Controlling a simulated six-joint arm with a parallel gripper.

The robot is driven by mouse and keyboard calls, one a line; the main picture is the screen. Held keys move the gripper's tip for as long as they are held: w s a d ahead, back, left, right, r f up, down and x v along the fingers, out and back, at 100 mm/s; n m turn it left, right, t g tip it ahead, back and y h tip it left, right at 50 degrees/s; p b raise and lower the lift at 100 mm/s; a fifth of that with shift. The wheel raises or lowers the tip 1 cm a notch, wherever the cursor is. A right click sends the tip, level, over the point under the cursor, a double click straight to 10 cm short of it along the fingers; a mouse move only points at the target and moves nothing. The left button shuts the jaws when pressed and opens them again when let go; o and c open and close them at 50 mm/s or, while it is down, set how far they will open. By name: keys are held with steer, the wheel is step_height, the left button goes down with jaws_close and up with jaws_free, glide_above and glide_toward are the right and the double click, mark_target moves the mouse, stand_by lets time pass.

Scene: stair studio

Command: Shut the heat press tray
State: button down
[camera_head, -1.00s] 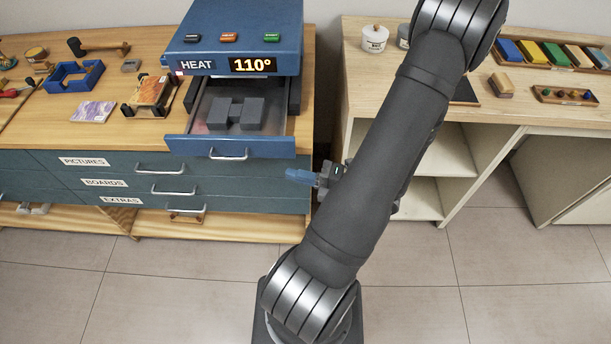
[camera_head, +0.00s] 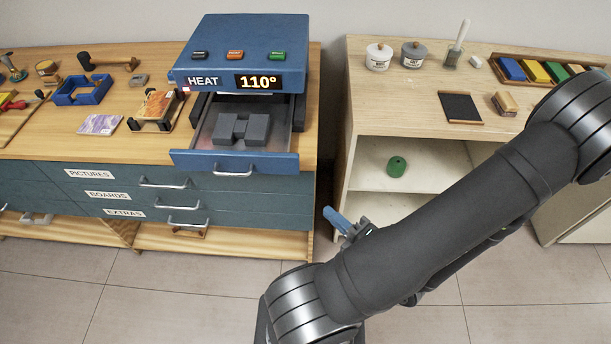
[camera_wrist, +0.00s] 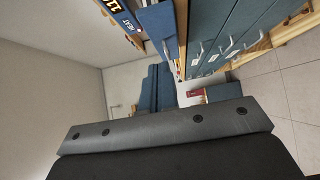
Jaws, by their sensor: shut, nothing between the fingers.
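The blue heat press (camera_head: 244,45) stands on the left workbench and its display reads 110°. Its tray (camera_head: 235,160) is pulled out at the front, with a silver handle (camera_head: 233,171) on its blue front panel. Dark grey blocks (camera_head: 240,129) sit in the tray. My gripper (camera_head: 337,218) is shut and empty, low and to the right of the tray, in front of the gap between the benches. In the wrist view my gripper's blue fingers (camera_wrist: 166,88) lie side by side, and the tray's front panel (camera_wrist: 157,25) shows above them, apart from them.
Drawers labelled PICTURES, BOARDS and EXTRAS (camera_head: 124,212) are below the tray, with protruding handles. A picture on a black stand (camera_head: 156,108) is left of the press. The right bench (camera_head: 400,120) holds jars and a dark pad. Floor in front is clear.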

mark_target(295, 167)
steer(key=shift+w+d+x, duration=0.35)
steer(key=shift+x, duration=1.75)
steer(key=shift+w+d+x, duration=0.35)
steer(key=shift+w+x, duration=0.05)
steer(key=shift+x, duration=1.7)
steer(key=shift+w+d+x, duration=0.35)
steer(key=shift+d+x, duration=0.05)
steer(key=shift+x, duration=1.7)
steer(key=shift+w, duration=0.1)
steer(key=w, duration=1.1)
steer(key=shift+w+a, duration=0.1)
